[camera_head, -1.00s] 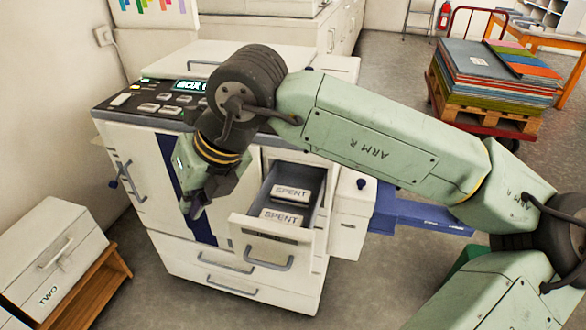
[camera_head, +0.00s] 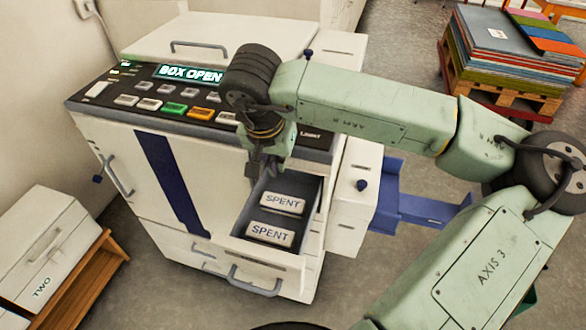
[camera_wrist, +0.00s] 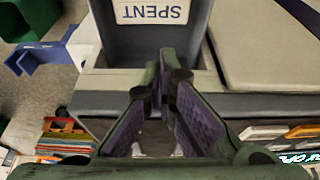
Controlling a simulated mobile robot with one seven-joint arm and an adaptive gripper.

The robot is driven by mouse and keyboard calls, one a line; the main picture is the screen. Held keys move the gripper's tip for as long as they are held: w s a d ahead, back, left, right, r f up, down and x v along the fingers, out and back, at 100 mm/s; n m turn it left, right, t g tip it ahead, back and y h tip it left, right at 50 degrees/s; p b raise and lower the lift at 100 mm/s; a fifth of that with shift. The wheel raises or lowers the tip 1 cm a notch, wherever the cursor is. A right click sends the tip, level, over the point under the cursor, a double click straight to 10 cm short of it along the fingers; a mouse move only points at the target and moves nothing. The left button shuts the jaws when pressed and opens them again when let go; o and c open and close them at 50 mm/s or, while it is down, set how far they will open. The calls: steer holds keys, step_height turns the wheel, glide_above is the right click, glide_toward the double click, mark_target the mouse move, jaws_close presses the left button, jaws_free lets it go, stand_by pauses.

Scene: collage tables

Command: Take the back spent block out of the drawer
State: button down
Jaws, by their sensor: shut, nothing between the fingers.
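The open drawer (camera_head: 268,256) of the white machine holds two white blocks marked SPENT. The back spent block (camera_head: 282,204) lies deeper in, nearer the machine, and the front spent block (camera_head: 270,234) lies nearer the drawer's front. My gripper (camera_head: 264,176) points down over the drawer's back left part, close behind the back block and apart from it. In the wrist view my gripper (camera_wrist: 166,55) is shut and empty. One SPENT block (camera_wrist: 152,11) shows there upside down at the top edge, partly cut off, beyond the fingertips.
The machine's control panel (camera_head: 165,90), its display reading BOX OPEN, is left of my arm. A white side box (camera_head: 352,205) and a blue tray (camera_head: 415,208) stand to the right. A white box marked TWO (camera_head: 48,250) sits at lower left. A loaded pallet (camera_head: 505,55) stands far right.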

mark_target(279, 196)
steer(key=b+x, duration=0.2)
steer(key=x, duration=0.6)
steer(key=shift+s+f+b, duration=0.1)
steer(key=shift+f+b, duration=0.05)
steer(key=shift+b, duration=0.2)
steer(key=shift+x, duration=0.8)
steer(key=shift+s+b, duration=0.1)
steer(key=shift+b, duration=0.35)
steer(key=shift+s+a+f+b, duration=0.1)
steer(key=shift+s+a+b, duration=0.1)
steer(key=shift+s+b, duration=0.3)
steer(key=shift+s+a+f+b, duration=0.1)
steer(key=shift+s+a+b, duration=0.05)
steer(key=shift+s+b, duration=0.35)
steer(key=shift+s+a+r, duration=0.1)
steer(key=shift+s, duration=0.3)
steer(key=shift+r, duration=0.15)
steer(key=shift+r, duration=0.1)
